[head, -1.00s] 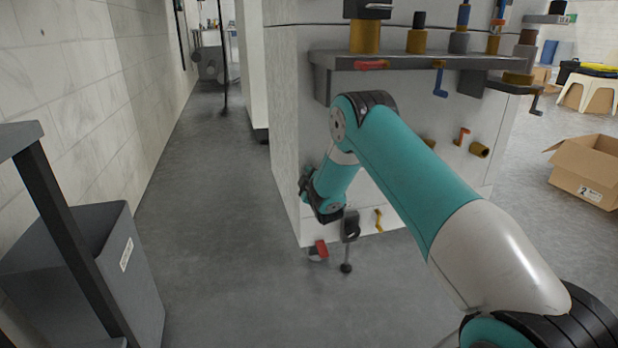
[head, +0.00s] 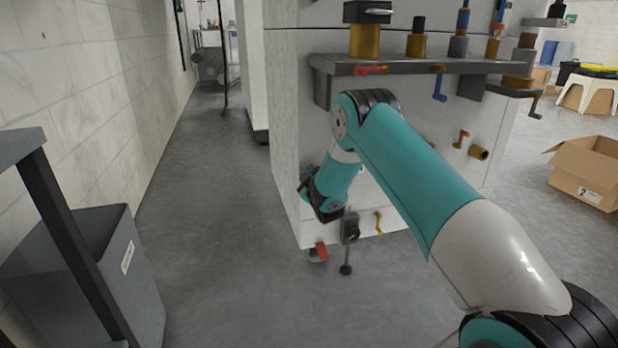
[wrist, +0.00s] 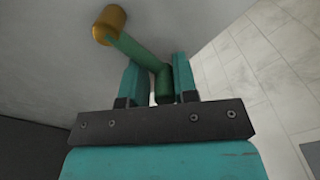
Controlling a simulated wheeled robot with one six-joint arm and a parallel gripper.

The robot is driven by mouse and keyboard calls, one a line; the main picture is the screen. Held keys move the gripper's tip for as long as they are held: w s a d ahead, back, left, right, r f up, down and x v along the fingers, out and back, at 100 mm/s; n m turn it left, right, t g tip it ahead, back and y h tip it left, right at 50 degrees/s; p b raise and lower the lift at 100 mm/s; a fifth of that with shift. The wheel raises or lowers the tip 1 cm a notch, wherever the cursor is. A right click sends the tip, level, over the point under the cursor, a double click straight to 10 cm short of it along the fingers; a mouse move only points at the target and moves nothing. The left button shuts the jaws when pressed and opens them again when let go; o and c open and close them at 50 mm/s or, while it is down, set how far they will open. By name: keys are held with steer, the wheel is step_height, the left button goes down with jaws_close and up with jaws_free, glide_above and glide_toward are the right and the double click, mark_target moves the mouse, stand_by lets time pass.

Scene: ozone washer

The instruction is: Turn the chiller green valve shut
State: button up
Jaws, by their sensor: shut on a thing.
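In the wrist view, the green valve handle (wrist: 143,55) runs from a brass fitting (wrist: 109,25) on the pale panel, slanting down and right. Its lower end is between the two teal fingers of my gripper (wrist: 160,82), which are shut on it. In the head view the green handle is hidden behind my arm. My gripper is also hidden there, beyond my wrist, low at the left side of the white chiller cabinet (head: 291,130).
A shelf (head: 420,66) with brass fittings juts from the cabinet. A red handle (head: 321,251) shows near its foot. A grey bin (head: 130,275) stands at left, a cardboard box (head: 585,180) at right. The floor between bin and cabinet is clear.

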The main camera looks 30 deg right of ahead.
steer(key=shift+s+m, duration=0.1)
steer(key=shift+m, duration=0.2)
stand_by(1.2)
steer(key=o, duration=0.7)
steer(key=shift+d, duration=0.1)
steer(key=shift+o, duration=0.2)
steer(key=shift+r, duration=0.1)
steer(key=shift+s, duration=0.3)
steer(key=b+v, duration=1.5)
steer(key=v, duration=0.1)
steer(key=shift+s+b, duration=0.35)
